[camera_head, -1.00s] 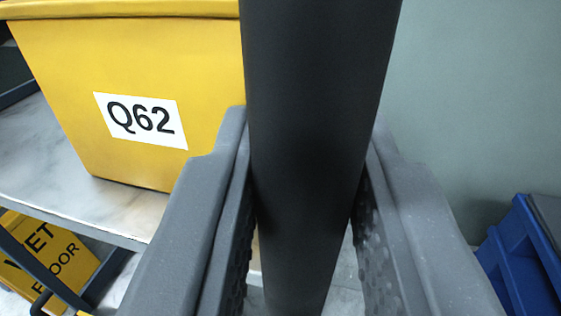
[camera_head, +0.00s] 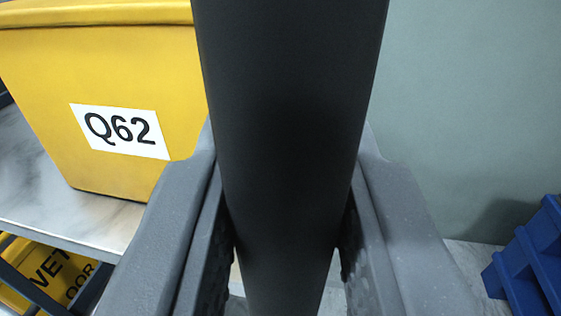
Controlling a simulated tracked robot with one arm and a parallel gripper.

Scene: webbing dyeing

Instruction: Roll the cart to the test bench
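A thick dark upright bar (camera_head: 290,130) fills the middle of my camera view, widest at the top and narrower at the bottom. It looks like a handle or post of the cart, but its ends are out of view. My gripper (camera_head: 288,200) has one grey finger on each side of the bar. The bar hides part of the finger pads, so firm contact is not clear. A yellow bin (camera_head: 140,60) labelled Q62 stands at the left on a pale marbled shelf (camera_head: 85,220). I cannot tell whether this shelf belongs to the cart. No test bench is identifiable.
A yellow wet-floor sign (camera_head: 55,272) lies below the shelf at lower left, behind dark rails. A blue crate (camera_head: 535,260) sits on the floor at lower right. A plain grey-green wall (camera_head: 470,110) stands behind. Some bare floor (camera_head: 470,265) shows left of the crate.

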